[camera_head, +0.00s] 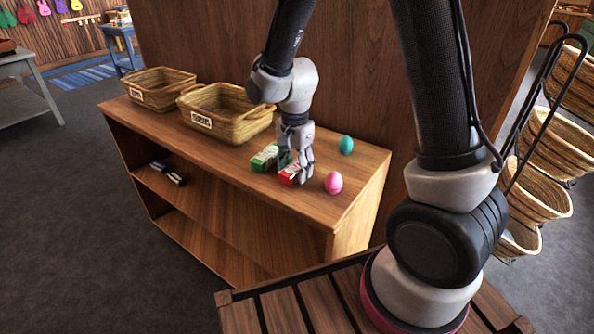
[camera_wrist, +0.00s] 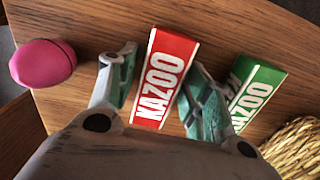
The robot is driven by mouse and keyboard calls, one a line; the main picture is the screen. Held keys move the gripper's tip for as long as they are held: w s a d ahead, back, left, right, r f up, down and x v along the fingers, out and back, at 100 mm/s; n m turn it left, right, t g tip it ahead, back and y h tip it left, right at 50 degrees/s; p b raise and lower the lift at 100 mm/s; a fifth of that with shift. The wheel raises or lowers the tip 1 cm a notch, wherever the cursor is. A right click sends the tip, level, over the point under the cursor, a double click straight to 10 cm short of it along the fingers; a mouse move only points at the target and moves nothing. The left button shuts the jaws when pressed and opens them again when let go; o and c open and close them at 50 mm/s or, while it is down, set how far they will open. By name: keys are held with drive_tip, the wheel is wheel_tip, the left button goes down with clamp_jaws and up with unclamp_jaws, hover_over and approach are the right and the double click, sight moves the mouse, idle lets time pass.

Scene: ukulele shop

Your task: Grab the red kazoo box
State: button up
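The red kazoo box (camera_wrist: 165,78) lies on the wooden shelf top between the two fingers of my gripper (camera_wrist: 160,95) in the wrist view. Gaps show on both sides of it, wider on the left. My gripper is open around the box. In the head view the red box (camera_head: 290,174) is partly hidden by my gripper (camera_head: 294,172), which points down over it. A green kazoo box (camera_wrist: 252,95) lies just right of the red one in the wrist view, partly behind the right finger; it also shows in the head view (camera_head: 264,158).
A pink egg-shaped object (camera_head: 333,182) lies close to the right of my gripper, and a teal one (camera_head: 346,145) is farther back. Two labelled wicker baskets (camera_head: 228,112) (camera_head: 158,90) stand to the left on the shelf top. A wooden panel rises behind.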

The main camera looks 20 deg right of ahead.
drive_tip(key=c, duration=0.5)
drive_tip(key=shift+o, duration=0.2)
